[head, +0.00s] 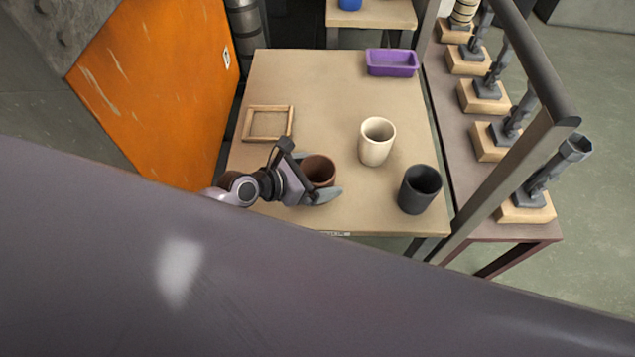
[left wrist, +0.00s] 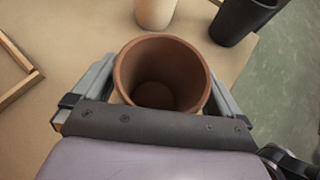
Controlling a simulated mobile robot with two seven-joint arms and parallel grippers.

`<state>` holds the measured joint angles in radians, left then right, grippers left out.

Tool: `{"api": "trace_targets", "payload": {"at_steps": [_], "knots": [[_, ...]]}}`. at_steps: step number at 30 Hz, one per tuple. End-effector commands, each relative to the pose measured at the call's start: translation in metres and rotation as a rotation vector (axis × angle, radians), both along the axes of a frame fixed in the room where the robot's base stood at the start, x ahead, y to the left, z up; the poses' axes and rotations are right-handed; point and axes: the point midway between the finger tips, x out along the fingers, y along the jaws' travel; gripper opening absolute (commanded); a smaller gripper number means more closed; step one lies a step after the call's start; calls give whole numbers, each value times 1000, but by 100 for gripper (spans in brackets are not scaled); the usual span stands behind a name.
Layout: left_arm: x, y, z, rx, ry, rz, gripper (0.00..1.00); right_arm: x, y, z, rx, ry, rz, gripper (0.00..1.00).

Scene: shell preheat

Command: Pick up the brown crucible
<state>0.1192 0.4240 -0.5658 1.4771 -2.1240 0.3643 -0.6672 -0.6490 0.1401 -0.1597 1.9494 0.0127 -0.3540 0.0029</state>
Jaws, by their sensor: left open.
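The brown crucible (head: 319,169) stands upright on the table, near its front left part. My left gripper (head: 327,175) is open with its fingers on either side of the crucible. In the left wrist view the crucible (left wrist: 161,75) sits between the two fingers, its open, empty inside facing the camera. The lower part of the crucible is hidden by the gripper body. I cannot tell whether a finger touches the wall. My right gripper is not in view.
A cream crucible (head: 376,142) and a dark grey crucible (head: 419,190) stand to the right. A wooden frame (head: 246,125) lies behind left, a purple tray (head: 392,69) at the back right. A metal rail (head: 497,190) runs along the right side. The table's (head: 310,90) back middle is clear.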

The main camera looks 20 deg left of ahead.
Motion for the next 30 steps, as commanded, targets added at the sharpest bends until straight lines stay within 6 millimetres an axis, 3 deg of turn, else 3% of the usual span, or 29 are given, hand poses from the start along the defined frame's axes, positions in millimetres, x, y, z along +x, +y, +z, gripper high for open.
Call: {"api": "trace_targets", "payload": {"at_steps": [3, 9, 20, 26, 30], "knots": [[0, 0, 0, 0, 0, 0, 100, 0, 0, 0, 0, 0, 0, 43], [0, 0, 0, -1, 1, 0, 45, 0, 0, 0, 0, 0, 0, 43], [0, 0, 9, -2, -3, 1, 44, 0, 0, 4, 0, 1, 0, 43], [1, 0, 37, -5, -5, 1, 44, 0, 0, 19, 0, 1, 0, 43], [0, 0, 72, -5, -6, 1, 44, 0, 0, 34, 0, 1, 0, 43]]}}
